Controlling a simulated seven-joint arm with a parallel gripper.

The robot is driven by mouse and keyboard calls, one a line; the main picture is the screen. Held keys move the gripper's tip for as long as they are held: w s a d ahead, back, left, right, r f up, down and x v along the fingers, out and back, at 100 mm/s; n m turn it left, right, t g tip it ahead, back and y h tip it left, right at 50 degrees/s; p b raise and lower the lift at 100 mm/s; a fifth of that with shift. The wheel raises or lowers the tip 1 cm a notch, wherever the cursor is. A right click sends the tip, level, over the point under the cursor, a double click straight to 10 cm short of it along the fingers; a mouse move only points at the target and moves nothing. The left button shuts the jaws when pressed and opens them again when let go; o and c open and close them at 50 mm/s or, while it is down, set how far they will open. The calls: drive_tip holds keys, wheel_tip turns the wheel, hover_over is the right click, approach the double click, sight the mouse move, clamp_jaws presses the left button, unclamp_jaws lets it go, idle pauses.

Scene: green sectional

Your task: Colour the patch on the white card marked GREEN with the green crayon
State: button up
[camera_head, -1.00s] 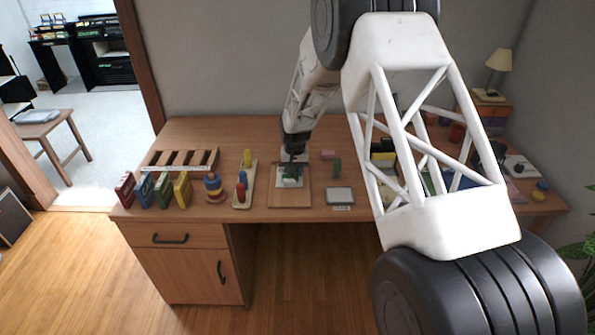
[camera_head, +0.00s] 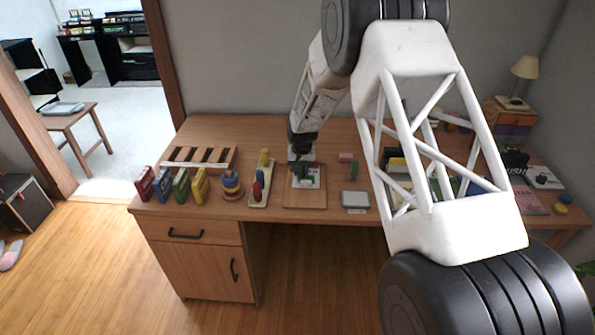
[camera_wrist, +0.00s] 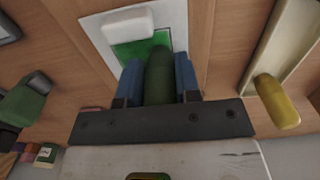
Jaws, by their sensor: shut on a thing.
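My gripper (camera_wrist: 160,82) is shut on the green crayon (camera_wrist: 160,75), which stands between its blue finger pads. In the head view my gripper (camera_head: 301,165) is over the white card (camera_head: 313,184). In the wrist view the card (camera_wrist: 93,26) lies beyond the fingertips and carries a green patch (camera_wrist: 132,50). The crayon's far end overlaps the patch; I cannot tell whether it touches. A white rounded block (camera_wrist: 128,26) covers part of the card and patch. The fingers and crayon hide more of the patch, and the word on the card is not readable.
The card lies on a wooden board (camera_head: 305,200). Coloured blocks and a ring stacker (camera_head: 231,186) stand farther left.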

drive_tip(key=shift+d, duration=3.1)
drive_tip(key=shift+a, duration=4)
drive_tip(key=shift+a+r, duration=0.2)
wheel_tip(320, 180, up, 8)
drive_tip(key=shift+f, duration=0.2)
